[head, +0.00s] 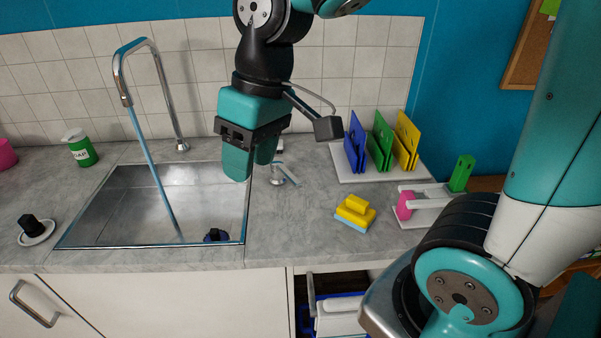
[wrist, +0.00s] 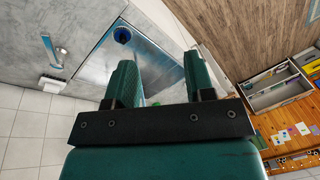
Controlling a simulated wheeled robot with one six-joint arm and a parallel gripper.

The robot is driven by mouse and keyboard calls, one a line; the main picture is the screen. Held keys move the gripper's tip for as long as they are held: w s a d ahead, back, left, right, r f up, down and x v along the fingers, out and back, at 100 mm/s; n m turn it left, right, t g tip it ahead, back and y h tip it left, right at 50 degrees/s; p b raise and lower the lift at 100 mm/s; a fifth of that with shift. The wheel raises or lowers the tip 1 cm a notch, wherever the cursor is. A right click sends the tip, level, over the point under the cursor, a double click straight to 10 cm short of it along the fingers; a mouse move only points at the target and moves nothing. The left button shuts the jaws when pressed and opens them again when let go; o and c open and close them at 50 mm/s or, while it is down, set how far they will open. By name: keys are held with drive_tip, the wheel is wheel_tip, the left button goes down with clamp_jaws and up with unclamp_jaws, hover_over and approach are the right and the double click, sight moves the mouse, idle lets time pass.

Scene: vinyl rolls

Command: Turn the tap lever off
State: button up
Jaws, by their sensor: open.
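The tap (head: 152,75) is a tall silver spout at the back of the steel sink (head: 110,200). A blue stream of water (head: 152,170) runs from its mouth into the sink. The small tap lever (head: 284,175) stands on the counter just right of the sink, its pale arm slanting toward the lower right. In the wrist view the lever (wrist: 52,52) is left of the fingers, beyond the sink's edge. My gripper (head: 250,168) is open and empty, pointing down above the sink's right edge. It is left of the lever and apart from it. Its fingers also show in the wrist view (wrist: 160,65).
A yellow sponge (head: 355,213) lies on the counter to the right. Blue, green and yellow boards stand in a white rack (head: 380,174) behind it. A green can (head: 80,148) is left of the sink. An open drawer (head: 335,310) is below the counter.

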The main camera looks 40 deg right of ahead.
drive_tip(key=w+d+f+m+h+b, duration=0.2)
drive_tip(key=w+d+f+m, duration=0.15)
drive_tip(key=w+d, duration=0.7)
drive_tip(key=m+h+b, duration=0.1)
drive_tip(key=m+b, duration=0.1)
drive_tip(key=m, duration=0.1)
hover_over(293, 178)
wheel_tip(293, 178, down, 4)
drive_tip(key=shift+g, duration=0.3)
wheel_tip(293, 178, down, 17)
drive_tip(key=p, duration=0.2)
drive_tip(key=shift+w+f+p, duration=0.1)
drive_tip(key=shift+p, duration=0.2)
clamp_jaws()
